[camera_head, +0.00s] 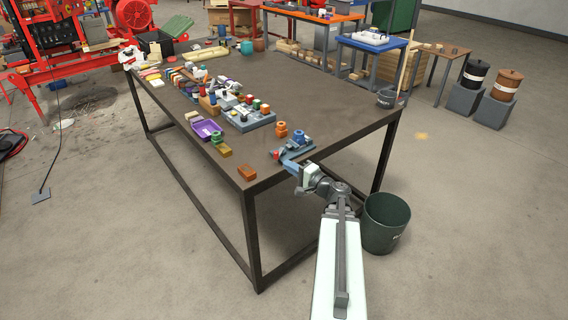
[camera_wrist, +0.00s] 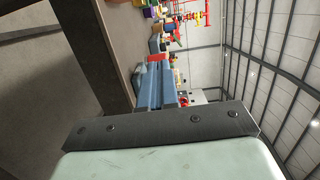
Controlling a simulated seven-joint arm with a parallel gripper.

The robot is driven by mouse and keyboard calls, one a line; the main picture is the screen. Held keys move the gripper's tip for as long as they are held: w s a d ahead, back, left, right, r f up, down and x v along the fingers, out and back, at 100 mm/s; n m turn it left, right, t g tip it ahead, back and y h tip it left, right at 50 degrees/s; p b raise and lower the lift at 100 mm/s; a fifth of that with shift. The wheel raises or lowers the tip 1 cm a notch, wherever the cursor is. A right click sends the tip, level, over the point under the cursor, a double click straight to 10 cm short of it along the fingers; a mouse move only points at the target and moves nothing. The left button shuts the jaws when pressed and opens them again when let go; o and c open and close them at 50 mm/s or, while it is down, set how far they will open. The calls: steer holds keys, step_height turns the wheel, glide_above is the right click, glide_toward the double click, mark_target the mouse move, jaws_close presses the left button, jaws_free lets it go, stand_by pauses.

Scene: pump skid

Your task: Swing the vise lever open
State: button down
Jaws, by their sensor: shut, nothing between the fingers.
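A small grey-blue fixture with a blue round part, which looks like the vise (camera_head: 301,147), sits near the table's front right edge in the head view. My gripper (camera_head: 288,164) is just in front of it, low by the table edge. Its blue fingers are together, with nothing held. They also show in the wrist view (camera_wrist: 158,88), with a small red part (camera_wrist: 158,57) near their tips. I cannot make out the lever clearly, nor tell whether the fingers touch the fixture.
Orange pieces (camera_head: 281,130) stand behind the fixture, and an orange-brown block (camera_head: 247,172) lies to its left. A purple tray (camera_head: 207,128) and several coloured parts fill the table's left middle. The dark table (camera_head: 335,115) is mostly clear to the right. A green bin (camera_head: 385,222) stands on the floor.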

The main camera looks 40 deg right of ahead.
steer(key=shift+s, duration=0.25)
steer(key=m+h, duration=0.1)
steer(key=h, duration=0.1)
glide_toward(279, 150)
steer(key=s+d+r, duration=0.3)
steer(key=s+d, duration=0.2)
steer(key=w+d+n+y, duration=0.1)
steer(key=d+n+y, duration=0.35)
steer(key=d, duration=0.45)
steer(key=s+a+f+n+g+y, duration=0.1)
steer(key=s+a+n+g+y, duration=0.1)
steer(key=a+y, duration=0.4)
steer(key=shift+s+n+g+y, duration=0.45)
steer(key=shift+n+g, duration=0.2)
steer(key=shift+g, duration=0.55)
steer(key=shift+w+a, duration=0.1)
steer(key=x, duration=1.4)
steer(key=shift+f, duration=0.1)
